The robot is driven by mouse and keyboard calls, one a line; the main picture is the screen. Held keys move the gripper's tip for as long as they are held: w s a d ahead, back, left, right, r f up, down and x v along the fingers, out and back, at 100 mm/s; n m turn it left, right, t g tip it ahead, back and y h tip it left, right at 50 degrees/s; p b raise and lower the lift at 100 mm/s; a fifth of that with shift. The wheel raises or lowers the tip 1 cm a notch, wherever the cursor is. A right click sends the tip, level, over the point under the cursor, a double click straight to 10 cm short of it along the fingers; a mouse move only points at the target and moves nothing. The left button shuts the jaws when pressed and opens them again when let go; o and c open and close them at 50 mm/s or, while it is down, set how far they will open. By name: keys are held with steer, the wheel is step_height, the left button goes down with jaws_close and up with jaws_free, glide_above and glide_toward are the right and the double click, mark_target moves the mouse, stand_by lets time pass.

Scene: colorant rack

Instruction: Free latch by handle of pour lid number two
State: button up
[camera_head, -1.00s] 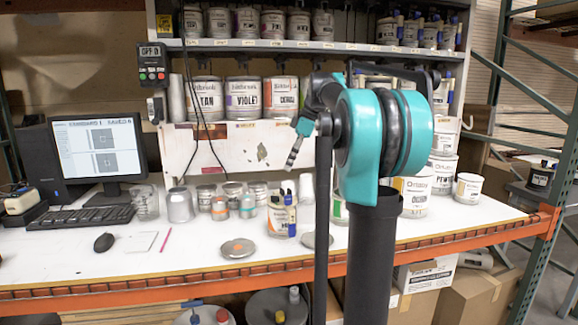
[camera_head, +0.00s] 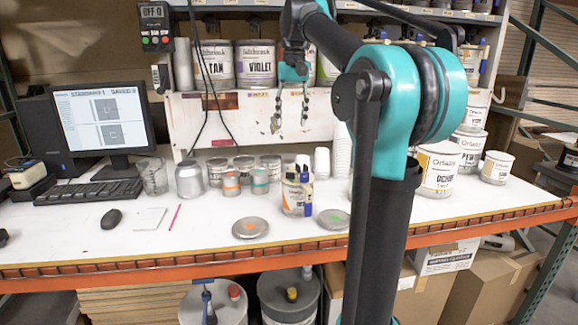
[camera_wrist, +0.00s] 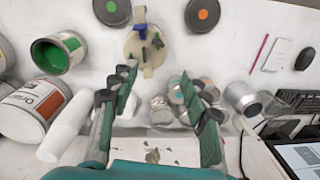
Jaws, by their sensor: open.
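A small can (camera_head: 297,198) with a pour lid stands upright on the white bench, with a blue handle part (camera_head: 304,168) at its top. In the wrist view I look down on the pour lid (camera_wrist: 133,48), which is cream with a blue piece (camera_wrist: 141,31) and dark green pieces on it. My gripper (camera_head: 291,124) is open and empty, fingers pointing down, above and behind the can in the head view. In the wrist view my gripper (camera_wrist: 158,76) has its fingers spread, with the lid beyond their tips. I cannot read a number on the lid.
Flat round lids with an orange dot (camera_head: 251,228) and a green dot (camera_head: 333,218) lie near the can. Small tins (camera_head: 243,172) stand behind it. White cups (camera_wrist: 66,128) and an open green paint can (camera_wrist: 58,52) are at the left in the wrist view.

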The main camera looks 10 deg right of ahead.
mark_target(290, 176)
step_height(290, 176, down, 17)
steer(key=shift+a+r+m, duration=0.15)
steer(key=shift+m, duration=0.85)
